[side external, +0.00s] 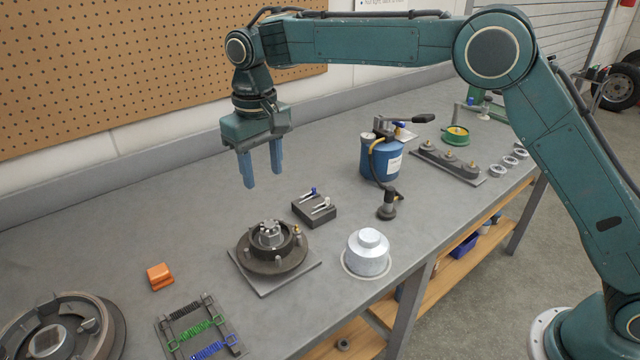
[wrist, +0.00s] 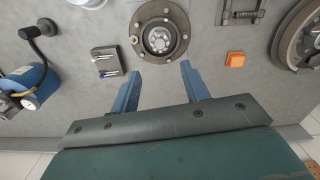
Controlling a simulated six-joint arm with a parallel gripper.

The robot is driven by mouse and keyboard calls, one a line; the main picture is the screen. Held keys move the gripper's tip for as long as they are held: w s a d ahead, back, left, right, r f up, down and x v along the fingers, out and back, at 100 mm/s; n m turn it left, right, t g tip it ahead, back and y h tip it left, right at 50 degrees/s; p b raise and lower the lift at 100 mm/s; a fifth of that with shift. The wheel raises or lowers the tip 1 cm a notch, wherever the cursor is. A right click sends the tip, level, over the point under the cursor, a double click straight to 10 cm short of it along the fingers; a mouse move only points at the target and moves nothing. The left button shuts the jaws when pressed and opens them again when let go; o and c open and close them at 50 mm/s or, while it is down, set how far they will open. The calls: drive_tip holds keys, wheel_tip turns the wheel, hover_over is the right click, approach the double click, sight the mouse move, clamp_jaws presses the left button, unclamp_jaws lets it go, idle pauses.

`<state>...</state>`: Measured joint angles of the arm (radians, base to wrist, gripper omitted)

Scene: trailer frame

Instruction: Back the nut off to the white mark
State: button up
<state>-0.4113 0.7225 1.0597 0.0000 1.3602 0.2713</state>
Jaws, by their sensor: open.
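The nut (side external: 270,231) sits at the centre of a dark round hub (side external: 283,265), which rests on a square grey plate (side external: 262,285). In the wrist view the nut (wrist: 158,40) and hub (wrist: 177,22) are at the top middle, beyond my fingertips. I cannot make out a white mark in either view. My gripper (side external: 262,183) is open and empty, its two blue fingers pointing down. It hangs above the bench, up and behind the hub, apart from it. In the wrist view my gripper (wrist: 159,75) has its fingers spread apart.
A small dark block (side external: 314,212) with pins stands behind the hub. A silver cap (side external: 367,255) is to its right and a blue canister (side external: 381,158) stands farther back. An orange block (side external: 159,276), a spring rack (side external: 190,325) and a brake drum (side external: 115,330) are left. A pegboard wall is behind.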

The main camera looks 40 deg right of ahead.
sight(269, 224)
wheel_tip(269, 224, down, 14)
drive_tip(key=shift+r, duration=0.15)
idle(0.7)
drive_tip(key=shift+c, duration=0.5)
drive_tip(key=c, duration=0.6)
